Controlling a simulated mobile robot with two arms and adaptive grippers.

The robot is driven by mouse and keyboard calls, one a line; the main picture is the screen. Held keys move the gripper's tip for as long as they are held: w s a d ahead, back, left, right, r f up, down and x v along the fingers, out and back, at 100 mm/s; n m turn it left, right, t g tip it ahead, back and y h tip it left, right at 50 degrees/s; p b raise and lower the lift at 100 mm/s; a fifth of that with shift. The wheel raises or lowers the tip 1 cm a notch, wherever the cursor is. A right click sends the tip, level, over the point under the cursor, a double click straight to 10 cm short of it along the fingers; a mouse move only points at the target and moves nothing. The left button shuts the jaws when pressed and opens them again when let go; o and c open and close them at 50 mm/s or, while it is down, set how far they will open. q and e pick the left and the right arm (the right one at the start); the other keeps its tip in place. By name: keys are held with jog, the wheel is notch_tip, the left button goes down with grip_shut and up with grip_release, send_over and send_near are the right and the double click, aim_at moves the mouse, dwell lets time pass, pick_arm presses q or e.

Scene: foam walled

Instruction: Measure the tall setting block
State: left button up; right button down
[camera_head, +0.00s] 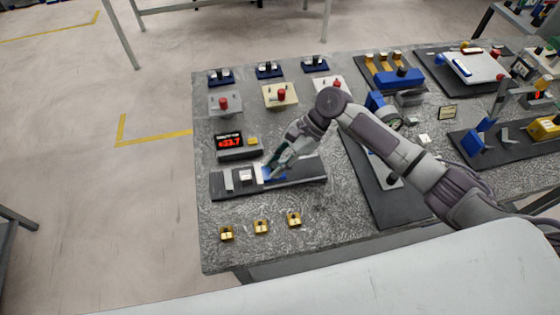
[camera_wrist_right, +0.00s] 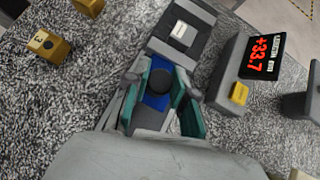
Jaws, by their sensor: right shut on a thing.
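My right gripper (camera_head: 274,169) is shut on the blue slider (camera_wrist_right: 154,102) of a measuring gauge; a black knob (camera_wrist_right: 160,80) sits on the slider between the fingers. The gauge's dark bed (camera_head: 305,175) lies near the table's left edge. The red display (camera_wrist_right: 262,55) behind the gauge reads +33.7. My left gripper is not in view.
Three brass blocks (camera_head: 261,227) stand along the table's front left. Boxes with red knobs (camera_head: 281,96) and dark blue stands (camera_head: 269,71) line the back. A dark plate (camera_head: 383,200) lies right of the gauge under my arm. The speckled top between gauge and brass blocks is clear.

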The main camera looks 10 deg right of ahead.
aim_at(256, 175)
jog(key=a, duration=0.1)
jog(key=a+p, duration=0.1)
jog(key=shift+a+r, duration=0.2)
jog(key=shift+a, duration=0.2)
jog(key=c, duration=1.9)
grip_release()
jog(key=shift+a+f, duration=0.1)
jog(key=shift+a, duration=0.2)
grip_shut()
jog(key=o, duration=1)
grip_release()
jog(key=shift+f, duration=0.1)
jog(key=shift+c, duration=0.2)
jog(key=shift+d, duration=0.2)
jog(key=v, duration=1.2)
